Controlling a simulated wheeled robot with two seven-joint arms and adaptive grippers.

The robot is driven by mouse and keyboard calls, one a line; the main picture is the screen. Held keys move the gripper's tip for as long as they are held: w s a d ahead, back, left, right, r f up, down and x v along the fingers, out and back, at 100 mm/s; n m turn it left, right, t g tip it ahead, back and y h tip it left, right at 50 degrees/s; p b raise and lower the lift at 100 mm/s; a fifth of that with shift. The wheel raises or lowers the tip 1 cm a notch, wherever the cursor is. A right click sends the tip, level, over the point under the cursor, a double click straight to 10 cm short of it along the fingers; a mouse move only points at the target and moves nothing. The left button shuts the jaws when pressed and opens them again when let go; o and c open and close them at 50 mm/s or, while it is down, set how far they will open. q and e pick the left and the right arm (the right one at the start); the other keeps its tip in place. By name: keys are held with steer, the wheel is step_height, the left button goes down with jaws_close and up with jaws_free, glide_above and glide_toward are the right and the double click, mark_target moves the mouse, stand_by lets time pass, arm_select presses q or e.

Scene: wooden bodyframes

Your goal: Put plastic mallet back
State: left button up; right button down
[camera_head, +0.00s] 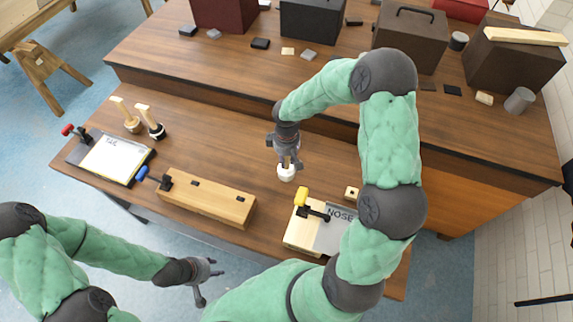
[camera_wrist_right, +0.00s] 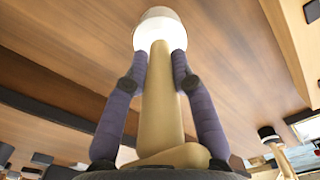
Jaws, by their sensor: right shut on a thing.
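My right gripper (camera_head: 286,157) is shut on the plastic mallet, over the middle of the lower wooden worktop. The mallet's white head (camera_head: 286,173) points down below the fingers. In the right wrist view, its pale wooden handle (camera_wrist_right: 162,100) runs between the two purple-grey fingers, and the white head (camera_wrist_right: 156,28) shows beyond their tips. I cannot tell whether the head touches the worktop. Two other mallets stand head down at the left, one with a tan head (camera_head: 132,125) and one with a black head (camera_head: 157,131). My left gripper (camera_head: 208,284) is open and empty in front of the worktop.
A TAIL fixture (camera_head: 112,158) with a red clamp lies at the left. A long wooden block (camera_head: 207,202) lies front centre. A NOSE fixture (camera_head: 330,235) with a yellow-handled clamp is at the right. Boxes, including a brown one (camera_head: 410,38), stand on the raised rear shelf.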

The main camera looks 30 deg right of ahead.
mark_target(287, 164)
steer(key=shift+f, duration=1.75)
steer(key=shift+b, duration=0.35)
steer(key=shift+f, duration=0.15)
steer(key=c, duration=1)
jaws_free()
steer(key=shift+c, duration=0.2)
steer(key=shift+r, duration=0.55)
step_height(287, 164, up, 11)
steer(key=shift+r+p, duration=0.15)
steer(key=shift+p, duration=0.85)
